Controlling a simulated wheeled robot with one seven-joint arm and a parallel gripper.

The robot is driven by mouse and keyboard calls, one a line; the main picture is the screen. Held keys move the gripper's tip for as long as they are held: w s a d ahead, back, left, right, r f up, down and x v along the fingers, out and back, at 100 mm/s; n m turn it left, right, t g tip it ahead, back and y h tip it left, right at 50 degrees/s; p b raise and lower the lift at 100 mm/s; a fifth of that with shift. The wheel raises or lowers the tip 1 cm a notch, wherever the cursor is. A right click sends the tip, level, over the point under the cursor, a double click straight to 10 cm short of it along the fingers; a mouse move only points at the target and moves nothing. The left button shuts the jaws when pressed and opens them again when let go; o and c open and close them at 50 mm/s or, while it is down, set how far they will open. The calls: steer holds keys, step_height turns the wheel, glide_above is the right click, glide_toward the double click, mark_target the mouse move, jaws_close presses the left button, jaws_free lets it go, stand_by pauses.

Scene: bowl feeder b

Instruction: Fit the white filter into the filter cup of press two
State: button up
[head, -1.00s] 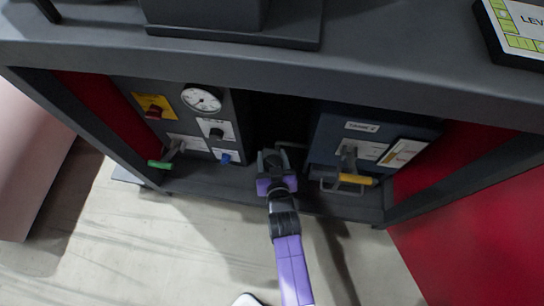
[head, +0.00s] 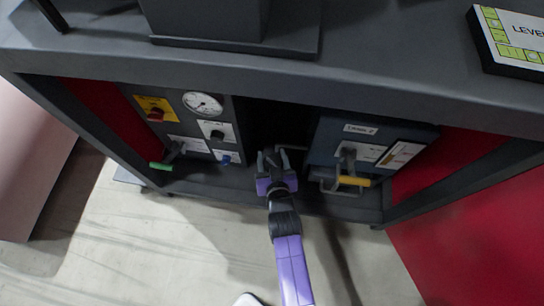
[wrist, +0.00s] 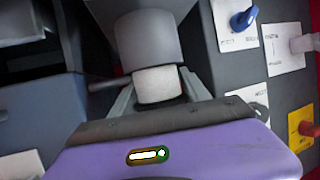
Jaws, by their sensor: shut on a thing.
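In the wrist view a white cylinder, the white filter (wrist: 158,85), is between the two fingers of my gripper (wrist: 158,98), which is shut on it. A wider grey cylinder, apparently the filter cup (wrist: 147,40), is directly beyond the filter and in line with it. The filter's far end meets the cup's edge in the picture; I cannot tell whether it is inside the cup or in front of it. In the head view my gripper (head: 272,160) reaches into the dark gap between two panels and hides the filter and cup.
Left of the gap is a panel with a gauge (head: 203,104), a red knob (head: 155,115), a blue knob (head: 226,159) and a green-tipped lever (head: 161,166). Right of it is a blue-grey box (head: 326,140) with a yellow handle (head: 354,181). A shelf top (head: 400,80) overhangs both.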

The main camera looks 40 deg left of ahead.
steer(key=shift+r+p, duration=0.95)
steer(key=shift+r, duration=0.35)
steer(key=r, duration=0.1)
steer(key=s+a+r+p, duration=0.1)
steer(key=r, duration=0.1)
steer(key=r+p, duration=0.1)
steer(key=r, duration=0.1)
steer(key=shift+s+a, duration=0.15)
steer(key=shift+s, duration=0.1)
steer(key=shift+w+d+r, duration=0.35)
steer(key=shift+w+d, duration=0.3)
steer(key=shift+w, duration=0.15)
steer(key=shift+f+b, duration=2.35)
steer(key=shift+f, duration=0.55)
